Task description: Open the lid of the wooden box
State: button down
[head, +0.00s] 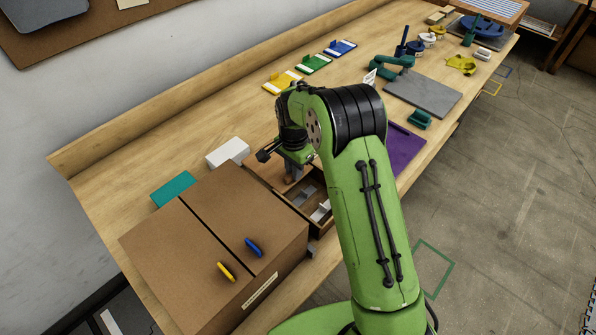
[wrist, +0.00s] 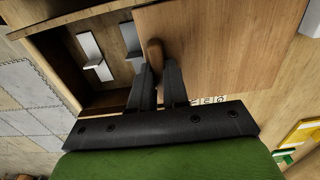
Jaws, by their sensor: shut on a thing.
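The wooden box (head: 322,228) stands on the bench beside the large brown cabinet, partly hidden by my arm. Its lid (wrist: 215,45) is a flat wooden panel with a round-ended brown knob (wrist: 155,50). The lid covers only part of the box. The uncovered part shows a dark interior with pale grey pieces (wrist: 92,52) inside, also seen in the head view (head: 320,210). My gripper (wrist: 157,72) is shut on the knob, one finger on each side. In the head view my gripper (head: 292,168) is over the box, and the lid is mostly hidden.
A brown cabinet (head: 190,250) with a yellow handle (head: 227,271) and a blue handle (head: 254,247) stands close at the left. A white block (head: 227,152) and a teal block (head: 173,189) lie behind it. A purple mat (head: 402,150) lies right of my arm.

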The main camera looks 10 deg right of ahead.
jog(key=shift+s+d+r, duration=0.1)
jog(key=shift+s+d, duration=0.25)
jog(key=shift+s, duration=0.15)
jog(key=c, duration=1.1)
grip_release()
notch_tip(320, 180, up, 16)
jog(key=shift+f+p, duration=0.15)
jog(key=shift+p, duration=0.85)
